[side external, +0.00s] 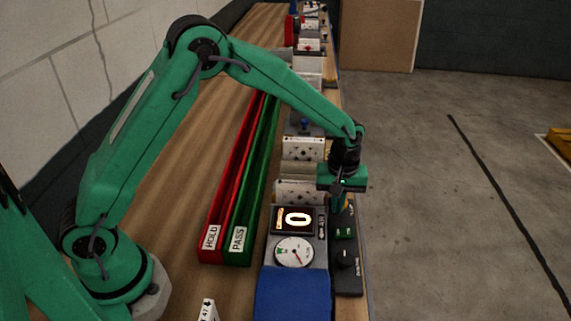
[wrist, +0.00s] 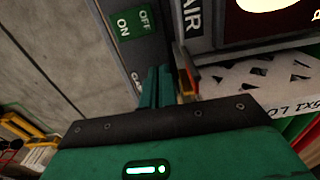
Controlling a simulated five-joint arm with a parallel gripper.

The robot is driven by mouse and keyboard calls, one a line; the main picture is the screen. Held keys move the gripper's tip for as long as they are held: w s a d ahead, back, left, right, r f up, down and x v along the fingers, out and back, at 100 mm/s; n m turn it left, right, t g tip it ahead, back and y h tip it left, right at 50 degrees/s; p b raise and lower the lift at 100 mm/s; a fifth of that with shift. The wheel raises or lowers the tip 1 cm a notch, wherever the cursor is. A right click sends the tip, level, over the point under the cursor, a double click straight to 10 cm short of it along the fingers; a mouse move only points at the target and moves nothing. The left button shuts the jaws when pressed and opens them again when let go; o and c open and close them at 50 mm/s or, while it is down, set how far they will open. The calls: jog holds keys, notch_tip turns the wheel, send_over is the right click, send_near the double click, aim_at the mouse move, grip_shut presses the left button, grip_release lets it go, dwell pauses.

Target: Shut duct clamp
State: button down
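My gripper (wrist: 158,74) shows in the wrist view with its two dark green fingers close together and nothing visible between them. In the side view my gripper (side external: 338,203) points down at the far end of the dark control panel (side external: 347,278). A partly hidden label on that panel, seemingly starting "CLA", is beside the fingers. A small orange-tipped part (wrist: 189,82) is just right of the fingers in the wrist view; it may be the clamp's lever, but I cannot tell. The clamp itself is not clearly seen, and I cannot tell its state or whether the fingers touch it.
The panel has a green ON/OFF switch (wrist: 136,21) and a black knob (side external: 345,258). Red HOLD (side external: 210,243) and green PASS (side external: 238,240) channels lie left. Boxed filters (side external: 302,190) line up behind.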

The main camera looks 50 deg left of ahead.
jog(key=shift+s, duration=0.15)
jog(key=shift+s+d, duration=0.1)
jog(key=shift+s, duration=0.1)
dwell(0.3)
notch_tip(320, 180, up, 6)
dwell(0.9)
jog(key=shift+w+d+r, duration=0.5)
jog(key=shift+w+d, duration=0.15)
jog(key=shift+w, duration=0.1)
